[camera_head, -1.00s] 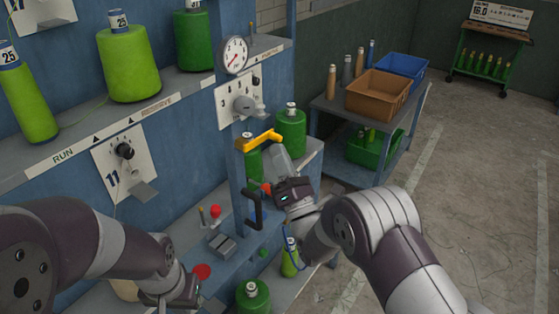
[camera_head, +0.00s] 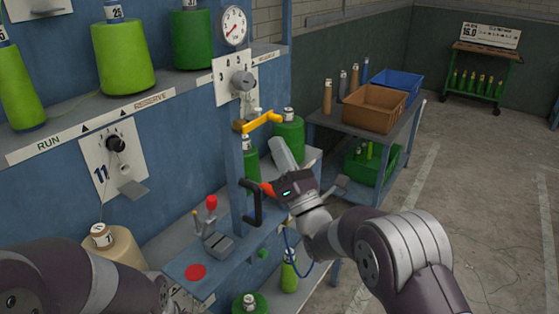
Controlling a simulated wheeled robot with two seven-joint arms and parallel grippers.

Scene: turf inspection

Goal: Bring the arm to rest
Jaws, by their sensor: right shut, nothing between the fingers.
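My right arm comes in from the lower right. Its dark gripper (camera_head: 278,187) is shut and empty, beside the black D-shaped handle (camera_head: 253,204) on the blue machine frame. An orange-red piece shows between them; I cannot tell whether the gripper touches the handle. My left arm (camera_head: 70,285) lies across the lower left corner. Its gripper is mostly cut off at the bottom edge, and its fingers cannot be made out.
The blue machine (camera_head: 60,190) carries green yarn cones (camera_head: 124,58), a gauge (camera_head: 233,25), a yellow lever (camera_head: 262,121) and a red-knobbed lever (camera_head: 211,203). A cart (camera_head: 340,120) holds a brown bin (camera_head: 375,106) and a blue bin (camera_head: 400,84). The floor at right is clear.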

